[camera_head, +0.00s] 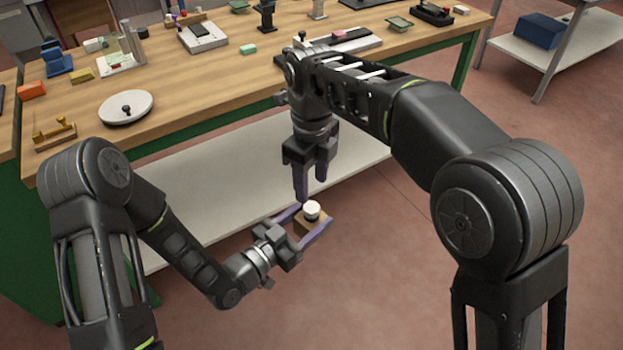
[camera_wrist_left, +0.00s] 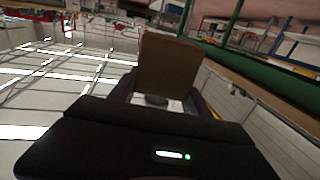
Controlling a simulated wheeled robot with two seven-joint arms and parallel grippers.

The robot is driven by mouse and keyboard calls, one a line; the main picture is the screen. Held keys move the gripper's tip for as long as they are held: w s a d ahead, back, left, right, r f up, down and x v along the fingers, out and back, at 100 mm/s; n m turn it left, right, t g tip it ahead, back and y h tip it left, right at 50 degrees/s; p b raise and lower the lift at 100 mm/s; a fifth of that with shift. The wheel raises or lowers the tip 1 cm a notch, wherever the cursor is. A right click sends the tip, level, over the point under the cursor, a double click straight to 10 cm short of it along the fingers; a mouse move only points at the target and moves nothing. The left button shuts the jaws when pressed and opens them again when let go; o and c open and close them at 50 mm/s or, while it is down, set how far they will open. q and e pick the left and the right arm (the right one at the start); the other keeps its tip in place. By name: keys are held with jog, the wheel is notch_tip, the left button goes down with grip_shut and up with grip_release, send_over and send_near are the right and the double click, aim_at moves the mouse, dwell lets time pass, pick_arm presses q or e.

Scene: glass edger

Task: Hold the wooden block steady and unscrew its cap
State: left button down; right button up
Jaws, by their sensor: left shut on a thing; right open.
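The wooden block (camera_head: 308,224) is small and brown, with a round white cap (camera_head: 312,209) on its top. My left gripper (camera_head: 311,226) is shut on the block, with purple fingers on both sides of it. The block is held in the air in front of the workbench. The left wrist view also shows the brown block (camera_wrist_left: 168,66) beyond the gripper body; the cap cannot be made out there. My right gripper (camera_head: 312,192) points down just above the cap, open and empty. Whether its fingertips touch the cap cannot be told.
A pale lower shelf (camera_head: 215,195) lies behind the grippers. The floor (camera_head: 390,260) on the right is clear.

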aim_at(311, 207)
jog(key=shift+f, duration=4)
jog(key=shift+c, duration=0.3)
grip_shut()
jog(key=n, duration=0.6)
jog(key=shift+n, duration=0.3)
jog(key=shift+o, duration=0.7)
grip_release()
jog(key=shift+r, duration=2.3)
